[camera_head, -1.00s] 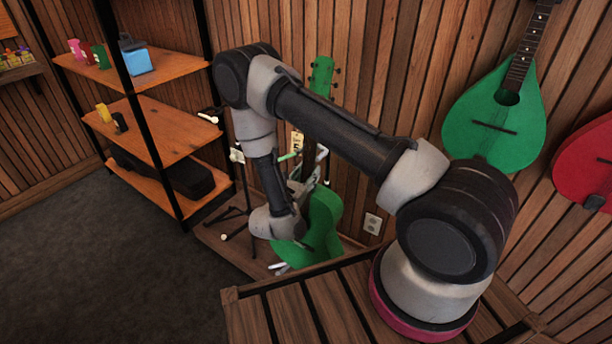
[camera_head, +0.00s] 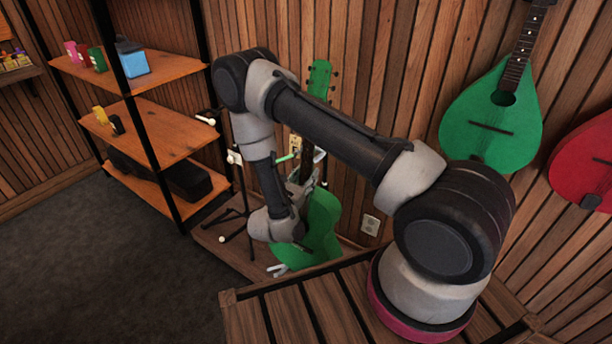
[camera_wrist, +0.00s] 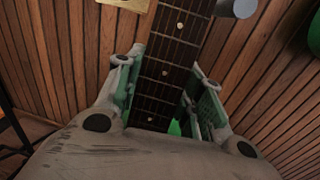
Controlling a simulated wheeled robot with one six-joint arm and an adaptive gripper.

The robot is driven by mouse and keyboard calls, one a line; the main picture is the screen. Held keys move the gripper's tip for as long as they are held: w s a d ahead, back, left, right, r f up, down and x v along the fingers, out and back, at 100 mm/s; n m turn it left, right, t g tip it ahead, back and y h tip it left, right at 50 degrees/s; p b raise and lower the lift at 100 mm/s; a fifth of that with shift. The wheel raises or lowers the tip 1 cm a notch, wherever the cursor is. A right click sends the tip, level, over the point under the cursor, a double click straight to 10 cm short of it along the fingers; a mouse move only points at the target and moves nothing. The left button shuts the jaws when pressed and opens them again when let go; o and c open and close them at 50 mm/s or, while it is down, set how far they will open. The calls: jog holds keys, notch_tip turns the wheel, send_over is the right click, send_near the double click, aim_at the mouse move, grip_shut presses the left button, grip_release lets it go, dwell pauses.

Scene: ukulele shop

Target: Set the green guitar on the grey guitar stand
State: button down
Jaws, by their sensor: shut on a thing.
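The green guitar (camera_head: 322,222) stands nearly upright by the wood wall in the head view, with its headstock (camera_head: 320,76) at the top and my arm crossing in front. My gripper (camera_wrist: 160,82) is shut on the guitar's neck, with one finger on each side of the dark fretboard (camera_wrist: 165,72) in the wrist view. Grey prongs (camera_head: 277,269), apparently of the grey guitar stand, show at the guitar's lower edge. A grey rounded end (camera_wrist: 238,8) shows beside the neck in the wrist view. Whether the guitar bears on the stand is hidden.
A black stand with white tips (camera_head: 233,157) is left of the guitar, near a shelf unit (camera_head: 160,132) holding small items. Another green instrument (camera_head: 490,120) and a red one (camera_head: 585,165) hang on the wall at right. A slatted wooden surface (camera_head: 290,318) lies in front.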

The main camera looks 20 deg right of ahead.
jog(key=shift+w+d+f, duration=0.15)
jog(key=shift+f, duration=2.35)
jog(key=c, duration=1)
grip_release()
jog(key=shift+c, duration=0.2)
jog(key=shift+o, duration=0.9)
jog(key=shift+f, duration=0.1)
